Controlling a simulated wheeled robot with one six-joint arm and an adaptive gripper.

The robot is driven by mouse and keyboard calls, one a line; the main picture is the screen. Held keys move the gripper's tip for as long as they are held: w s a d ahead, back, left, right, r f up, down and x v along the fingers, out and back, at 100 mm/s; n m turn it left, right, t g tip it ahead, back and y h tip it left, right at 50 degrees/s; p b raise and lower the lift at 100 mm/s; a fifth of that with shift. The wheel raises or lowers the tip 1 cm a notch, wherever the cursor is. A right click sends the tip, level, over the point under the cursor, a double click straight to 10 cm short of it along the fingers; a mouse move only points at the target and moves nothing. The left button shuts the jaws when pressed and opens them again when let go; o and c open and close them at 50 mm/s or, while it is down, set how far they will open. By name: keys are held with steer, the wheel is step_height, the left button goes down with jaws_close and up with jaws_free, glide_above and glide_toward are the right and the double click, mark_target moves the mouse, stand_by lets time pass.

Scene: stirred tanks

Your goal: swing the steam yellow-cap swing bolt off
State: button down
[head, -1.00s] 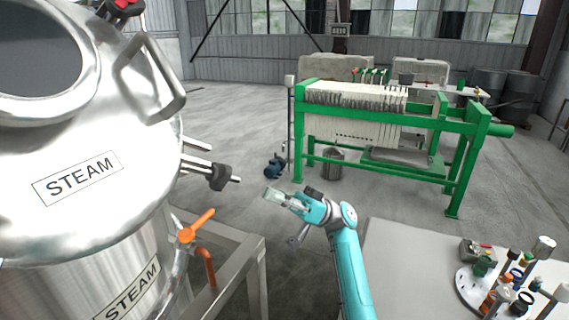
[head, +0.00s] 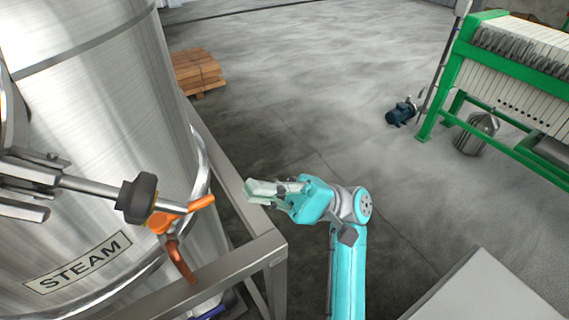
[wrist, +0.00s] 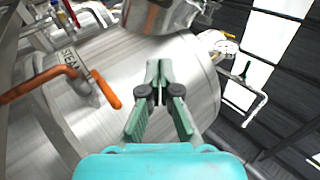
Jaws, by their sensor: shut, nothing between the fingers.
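The steel STEAM tank (head: 110,130) fills the left of the head view. A swing bolt with a dark round knob (head: 136,198) sticks out sideways from it at the left. A little yellow shows at the knob's far end, close to the orange valve handle in the picture; I cannot tell for sure that this is the cap. My gripper (head: 256,190) is shut and empty, to the right of the knob and apart from it. In the wrist view my gripper (wrist: 158,68) points towards steel tank surfaces, its fingers together. The knob is not clear there.
An orange valve handle (head: 188,211) juts out below the knob; it also shows in the wrist view (wrist: 105,90). A steel frame (head: 235,248) runs between the tank and my arm. The green filter press (head: 462,75) and a blue pump (head: 401,112) stand at the right. The middle floor is clear.

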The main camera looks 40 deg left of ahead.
glide_toward(125, 196)
steer(key=shift+s+a+r, duration=0.15)
steer(key=shift+s+a, duration=0.3)
steer(key=shift+a, duration=0.25)
steer(key=shift+s+a+r, duration=0.1)
steer(key=shift+s+a, duration=0.35)
steer(key=shift+a, duration=0.25)
